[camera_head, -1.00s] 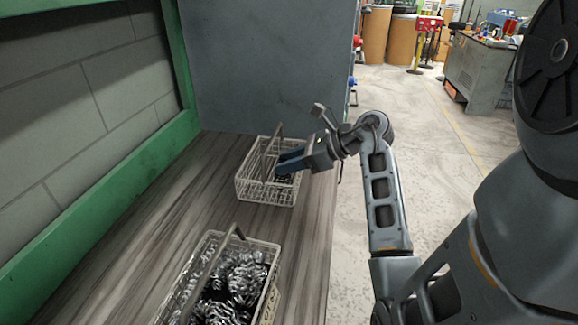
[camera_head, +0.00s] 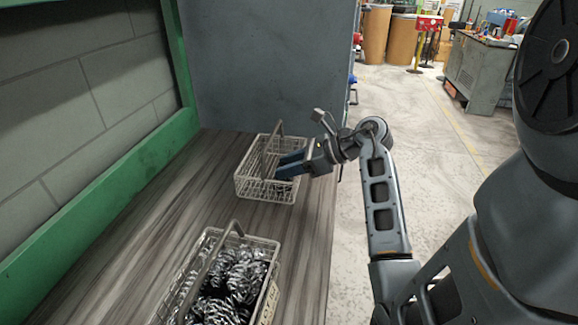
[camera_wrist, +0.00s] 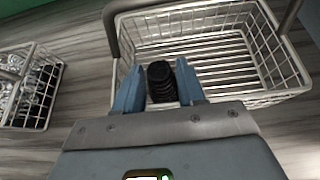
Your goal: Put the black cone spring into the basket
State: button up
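The near white wire basket (camera_head: 272,251) holds many dark and shiny springs. The far white wire basket (camera_head: 243,188) stands on the wooden table and fills the upper part of the wrist view (camera_wrist: 285,75). My gripper (camera_head: 287,165), with blue fingers, is over the far basket and points down into it. Its fingers are apart. The black cone spring (camera_wrist: 162,84) shows between the fingertips in the wrist view. In the head view a dark coil (camera_head: 284,190) lies low in the far basket, below the fingers. Contact with the fingers is not clearly visible.
The wooden table top (camera_head: 140,235) is clear left of the baskets. A green frame (camera_head: 90,200) and block wall bound its left side, a grey panel (camera_head: 265,70) its back. Each basket has a raised handle, the far one (camera_head: 271,143) close to my fingers.

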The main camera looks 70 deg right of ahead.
jog(key=shift+o, duration=0.9)
jog(key=shift+a+f, duration=0.15)
jog(key=shift+f, duration=0.45)
jog(key=shift+r, duration=0.15)
jog(key=shift+s+r+p, duration=0.15)
jog(key=shift+r+p, duration=0.5)
jog(key=b+v, duration=0.1)
jog(key=v, duration=1)
jog(key=shift+s+d+r, duration=0.2)
jog(key=shift+s+r, duration=0.05)
jog(key=shift+r, duration=0.15)
